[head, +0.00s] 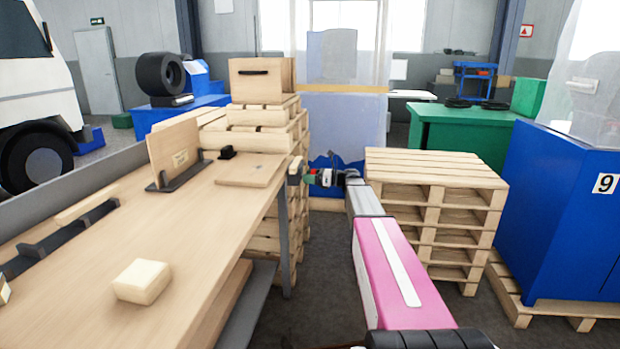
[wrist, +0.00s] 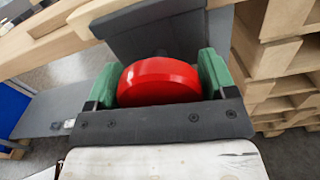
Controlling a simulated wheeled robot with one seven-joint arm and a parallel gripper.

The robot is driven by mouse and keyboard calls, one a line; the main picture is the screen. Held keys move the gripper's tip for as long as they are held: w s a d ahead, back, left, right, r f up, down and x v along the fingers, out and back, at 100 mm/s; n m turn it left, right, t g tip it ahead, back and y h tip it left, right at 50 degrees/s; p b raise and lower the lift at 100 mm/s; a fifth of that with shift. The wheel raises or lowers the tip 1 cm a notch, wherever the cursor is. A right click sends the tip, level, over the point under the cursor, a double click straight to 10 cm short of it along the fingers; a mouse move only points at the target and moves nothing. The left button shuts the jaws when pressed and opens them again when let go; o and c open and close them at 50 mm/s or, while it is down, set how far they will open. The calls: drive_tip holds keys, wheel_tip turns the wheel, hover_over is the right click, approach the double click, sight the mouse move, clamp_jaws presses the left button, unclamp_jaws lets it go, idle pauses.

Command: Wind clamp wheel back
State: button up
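The clamp wheel (wrist: 158,83) is a smooth red disc, seen large in the wrist view in front of a dark grey clamp body (wrist: 150,30). My gripper (wrist: 158,80) has a green pad on each side of the wheel. Both pads appear to press against its rim, so it looks shut on the wheel. In the head view my gripper (head: 318,178) reaches the bench's right edge, beside a small wooden block (head: 295,170) there. The wheel's far side and any screw behind it are hidden.
The wooden bench (head: 210,215) carries a pale block (head: 142,281), an upright board (head: 174,150) in a dark holder, and a flat board (head: 250,171). Stacked pallets (head: 435,168) stand right of my arm. A blue bin (head: 560,210) is farther right. Dark floor lies between.

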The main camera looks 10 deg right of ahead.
drive_tip(key=c, duration=0.5)
drive_tip(key=shift+o, duration=0.3)
drive_tip(key=shift+n, duration=0.3)
drive_tip(key=shift+n, duration=15)
drive_tip(key=shift+f, duration=0.1)
